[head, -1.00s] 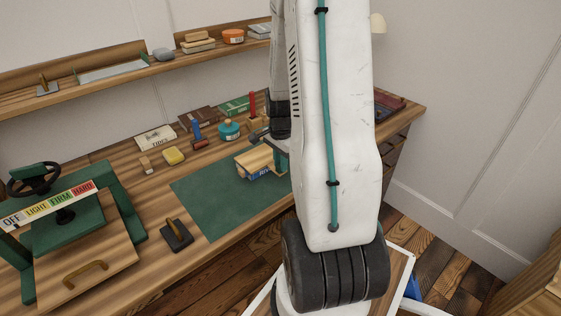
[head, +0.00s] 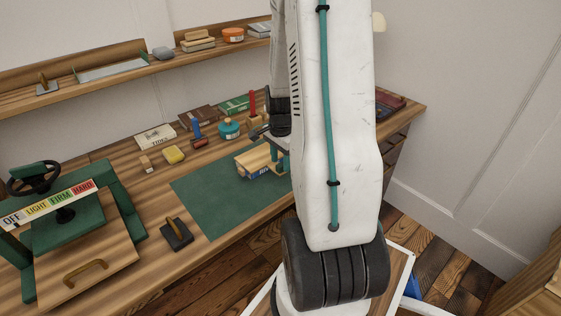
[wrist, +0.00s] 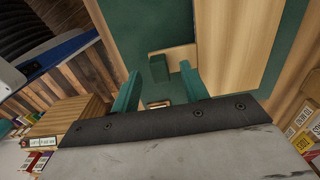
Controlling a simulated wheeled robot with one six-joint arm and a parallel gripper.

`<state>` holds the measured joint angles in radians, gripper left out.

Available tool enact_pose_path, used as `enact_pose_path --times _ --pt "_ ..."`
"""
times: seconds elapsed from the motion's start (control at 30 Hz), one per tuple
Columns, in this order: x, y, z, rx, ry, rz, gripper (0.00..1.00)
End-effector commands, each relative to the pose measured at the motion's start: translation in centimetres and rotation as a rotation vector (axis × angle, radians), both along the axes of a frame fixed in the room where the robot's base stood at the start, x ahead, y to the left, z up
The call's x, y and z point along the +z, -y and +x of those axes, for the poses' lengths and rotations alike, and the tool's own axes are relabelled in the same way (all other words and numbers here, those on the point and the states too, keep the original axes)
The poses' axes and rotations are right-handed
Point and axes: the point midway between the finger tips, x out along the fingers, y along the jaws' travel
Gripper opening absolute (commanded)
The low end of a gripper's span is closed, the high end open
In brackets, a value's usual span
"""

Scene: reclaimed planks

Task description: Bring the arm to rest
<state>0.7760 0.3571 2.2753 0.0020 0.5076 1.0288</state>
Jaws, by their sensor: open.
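My arm runs down the middle of the head view and hides part of the bench. My gripper (wrist: 160,72) shows two green fingers spread apart in the wrist view, with nothing held between them. In the head view its grey and green end (head: 283,150) is over the right part of the green mat, partly hidden by my arm.
A press with a black wheel (head: 35,180) stands at the left of the bench. A black-based tool with a wooden handle (head: 177,233) is near the front edge. A shelf (head: 120,82) runs above.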

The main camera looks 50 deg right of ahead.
Motion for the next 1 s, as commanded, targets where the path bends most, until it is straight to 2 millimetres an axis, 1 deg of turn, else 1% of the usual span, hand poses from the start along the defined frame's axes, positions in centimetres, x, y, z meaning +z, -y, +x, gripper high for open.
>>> enact_pose_path --times 0.03,0.2,0.3,0.4,0.53,0.77,0.87,0.97,1.0 --pt "0.9 0.1 0.1 0.0 0.003 -0.003 0.45" --pt "3.9 0.1 0.1 0.0 0.004 -0.004 0.45" --pt "5.4 0.1 0.0 0.0 0.002 -0.003 0.45" --pt "6.3 0.0 0.0 0.0 0.002 -0.001 0.45" --pt "6.8 0.0 0.0 0.0 -0.001 0.0 0.45" --pt "6.8 0.0 0.0 0.016 -0.002 0.001 0.45" --pt "6.8 -0.4 -0.4 0.085 -0.018 0.019 0.45" --pt "6.5 -1.8 -1.8 0.21 -0.061 0.073 0.45" --pt "7.1 -2.6 -2.5 0.274 -0.073 0.093 0.45"
